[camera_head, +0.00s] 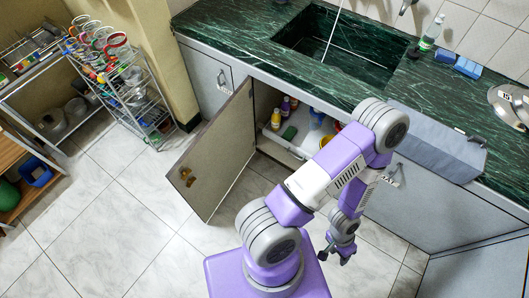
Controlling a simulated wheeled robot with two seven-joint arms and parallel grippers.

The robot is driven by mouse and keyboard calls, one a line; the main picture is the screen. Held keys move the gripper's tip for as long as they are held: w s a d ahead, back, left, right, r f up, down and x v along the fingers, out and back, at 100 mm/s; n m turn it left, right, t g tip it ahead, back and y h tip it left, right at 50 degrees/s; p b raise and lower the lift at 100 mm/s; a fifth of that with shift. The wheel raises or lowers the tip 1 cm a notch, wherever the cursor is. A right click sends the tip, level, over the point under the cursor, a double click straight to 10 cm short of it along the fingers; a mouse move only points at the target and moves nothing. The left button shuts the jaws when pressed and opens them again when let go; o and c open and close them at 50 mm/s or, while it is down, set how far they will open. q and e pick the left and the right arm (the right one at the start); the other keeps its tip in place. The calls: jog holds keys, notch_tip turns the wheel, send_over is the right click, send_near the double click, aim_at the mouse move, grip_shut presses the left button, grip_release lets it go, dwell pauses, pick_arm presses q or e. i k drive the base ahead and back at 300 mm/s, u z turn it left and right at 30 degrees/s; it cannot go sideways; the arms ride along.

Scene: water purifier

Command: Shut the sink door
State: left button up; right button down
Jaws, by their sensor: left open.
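The sink door (218,150) stands swung wide open at the left of the cabinet opening, under the dark green marble sink (340,60). Its inner face is beige-grey, with a small brown fitting near its lower left corner. My left gripper (338,258) is small in the view, pointing down over the floor in front of the cabinet, to the right of the door and apart from it. It is open, and I see nothing held in it. My purple and white arm hides part of the cabinet opening. My right gripper is out of view.
Bottles (276,118) and containers stand inside the open cabinet. A metal dish rack (150,110) stands left of the door. A grey box (435,140) sits along the counter front at right. The tiled floor left of the door is clear.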

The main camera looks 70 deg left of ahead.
aim_at(219, 153)
jog(key=z, duration=1)
jog(key=k, duration=2.85)
jog(key=u, duration=1.75)
jog(key=i, duration=0.5)
jog(key=u, duration=0.05)
jog(key=k, duration=0.5)
jog(key=u, duration=0.75)
jog(key=i, duration=0.65)
jog(key=z, duration=0.4)
